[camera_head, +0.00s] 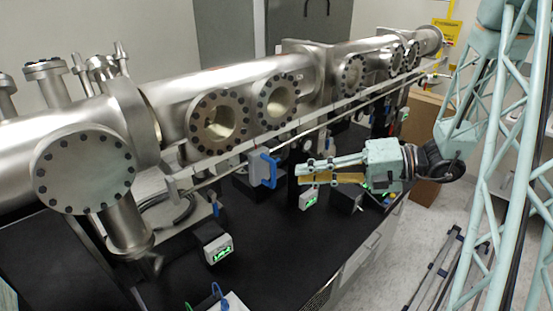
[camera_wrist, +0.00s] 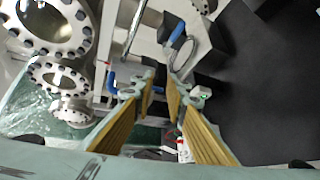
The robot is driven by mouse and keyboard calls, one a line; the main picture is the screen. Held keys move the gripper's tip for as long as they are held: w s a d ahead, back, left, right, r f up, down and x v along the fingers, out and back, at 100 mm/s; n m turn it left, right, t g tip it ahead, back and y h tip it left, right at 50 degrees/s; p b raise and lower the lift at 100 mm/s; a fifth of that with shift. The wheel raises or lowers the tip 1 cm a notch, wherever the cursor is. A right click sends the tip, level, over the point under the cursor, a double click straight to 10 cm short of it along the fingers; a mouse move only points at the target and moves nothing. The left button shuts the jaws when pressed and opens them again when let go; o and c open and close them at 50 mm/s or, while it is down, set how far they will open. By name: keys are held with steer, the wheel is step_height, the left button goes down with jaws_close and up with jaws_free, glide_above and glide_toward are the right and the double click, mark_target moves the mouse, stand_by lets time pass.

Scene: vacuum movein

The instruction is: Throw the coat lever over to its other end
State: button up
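A blue handle (camera_head: 262,168) on a pale block hangs below the long steel tube, left of my gripper. I cannot tell whether it is the coat lever, as no label is readable. My gripper (camera_head: 301,172) points left in the head view, apart from that handle by a small gap. In the wrist view, my gripper (camera_wrist: 162,88) has its two yellow-padded fingers apart, with nothing seen held between them. The wrist view also shows a blue part (camera_wrist: 177,34) beyond the fingertips and another blue part (camera_wrist: 111,82) left of them.
The steel vacuum tube (camera_head: 190,88) with round bolted ports runs across the back. A thin rail (camera_head: 290,143) runs along its front. Small boxes with green displays (camera_head: 218,250) stand on the black bench (camera_head: 270,255). The bench front has bare room.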

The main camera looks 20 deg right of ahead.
steer(key=w+d+f+m+t+p, duration=0.1)
steer(key=w+d+m+t+p, duration=0.1)
steer(key=w+d+m+t, duration=0.1)
steer(key=w+d+m, duration=0.1)
steer(key=d+m, duration=0.1)
steer(key=d, duration=0.1)
steer(key=shift+m+h, duration=0.3)
steer(key=shift+h, duration=0.1)
steer(key=shift+a+f, duration=0.1)
steer(key=shift+a, duration=0.05)
steer(key=x, duration=1.3)
steer(key=shift+w+a+p, duration=0.15)
steer(key=shift+a+p, duration=0.05)
steer(key=shift+p, duration=0.1)
stand_by(0.4)
steer(key=shift+c, duration=0.7)
jaws_close()
